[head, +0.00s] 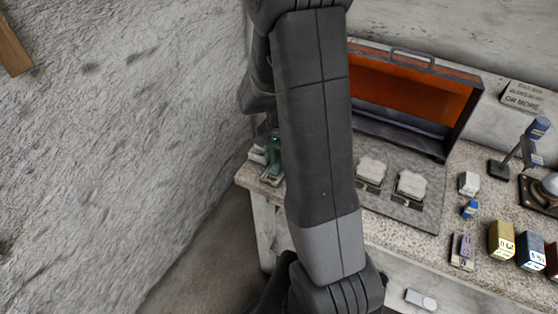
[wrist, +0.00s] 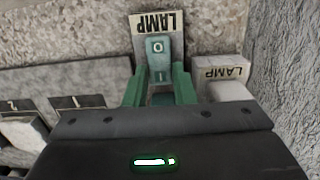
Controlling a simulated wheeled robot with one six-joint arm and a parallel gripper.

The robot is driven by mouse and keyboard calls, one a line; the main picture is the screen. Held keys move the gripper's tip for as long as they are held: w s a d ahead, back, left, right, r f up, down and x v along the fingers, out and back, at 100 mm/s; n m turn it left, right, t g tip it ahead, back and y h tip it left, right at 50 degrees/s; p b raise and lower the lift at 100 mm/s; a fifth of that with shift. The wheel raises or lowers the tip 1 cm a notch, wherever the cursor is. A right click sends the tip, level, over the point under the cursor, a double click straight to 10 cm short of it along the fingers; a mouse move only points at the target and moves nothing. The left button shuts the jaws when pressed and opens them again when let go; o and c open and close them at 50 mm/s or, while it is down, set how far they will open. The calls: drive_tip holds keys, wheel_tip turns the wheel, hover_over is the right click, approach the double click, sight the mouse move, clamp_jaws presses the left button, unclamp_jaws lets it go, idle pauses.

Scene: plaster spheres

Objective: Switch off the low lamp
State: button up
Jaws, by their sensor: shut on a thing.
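A second, white switch (wrist: 232,91) with a LAMP label is just to the right. In the head view my gripper (head: 272,172) is at the bench's left end, mostly hidden behind my arm. I cannot tell which lamp either switch serves.
An open case with an orange inside (head: 415,92) stands at the bench's back. Two pale blocks (head: 411,186) lie on a grey plate before it. Small boxes (head: 501,240) and a blue-topped stand (head: 525,150) are at right. A rough wall (head: 120,130) rises close on the left.

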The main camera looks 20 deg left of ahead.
idle(0.4)
drive_tip(key=o, duration=1)
drive_tip(key=r, duration=1.4)
drive_tip(key=shift+w, duration=0.2)
drive_tip(key=shift+f, duration=0.1)
drive_tip(key=f, duration=1.3)
drive_tip(key=shift+s+f, duration=0.25)
drive_tip(key=shift+f, duration=0.05)
drive_tip(key=shift+w+f, duration=0.1)
